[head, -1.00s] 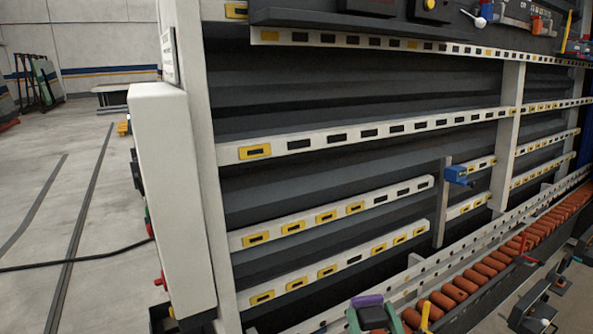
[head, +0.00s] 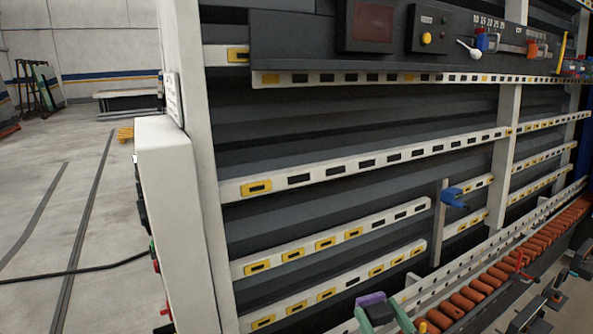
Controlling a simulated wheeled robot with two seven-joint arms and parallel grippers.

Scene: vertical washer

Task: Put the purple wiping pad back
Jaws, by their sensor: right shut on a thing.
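My right gripper (head: 382,314) shows at the bottom edge, right of centre, with a green finger on either side. It is shut on the purple wiping pad (head: 370,299), whose purple top shows between and above the fingers. The lower part of the pad and the rest of the gripper are cut off by the picture's edge. The gripper is in front of the washer's lower rails, near the left end of the roller row. I cannot tell whether the pad touches anything else. My left gripper is not in view.
The washer has white slotted rails (head: 330,241) and a row of orange rollers (head: 497,279) running to the right. A control panel (head: 427,30) is above. A blue clamp-like part (head: 453,197) juts out at mid-right. A white cabinet (head: 175,225) stands left; the floor beyond is mostly open.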

